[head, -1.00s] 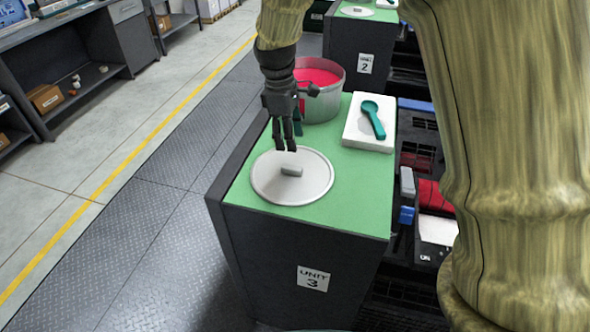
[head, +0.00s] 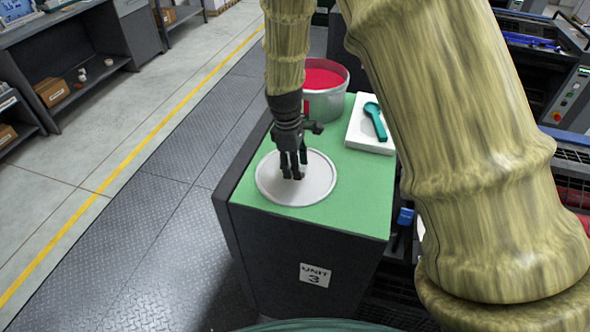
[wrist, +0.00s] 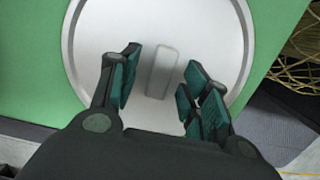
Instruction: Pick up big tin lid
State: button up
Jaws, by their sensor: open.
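The big tin lid (head: 318,192) is a round, pale grey disc with a raised rim, lying flat on the green top of the unit 3 cabinet. In the wrist view the lid (wrist: 215,30) has a small grey block-shaped handle (wrist: 161,72) at its middle. My gripper (head: 293,174) points down over the middle of the lid. In the wrist view my gripper (wrist: 160,85) is open, with its teal-padded fingers on both sides of the handle and gaps between. In the head view the fingers hide the handle.
A grey tin of red ink (head: 325,88) stands behind the lid. A teal scoop (head: 375,120) lies on a white block (head: 367,141) at the back right. The green top (head: 350,185) is bare to the lid's right. A dark shelf unit stands at left.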

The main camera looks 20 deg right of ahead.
jog(key=shift+f, duration=0.25)
grip_shut()
jog(key=shift+r, duration=0.15)
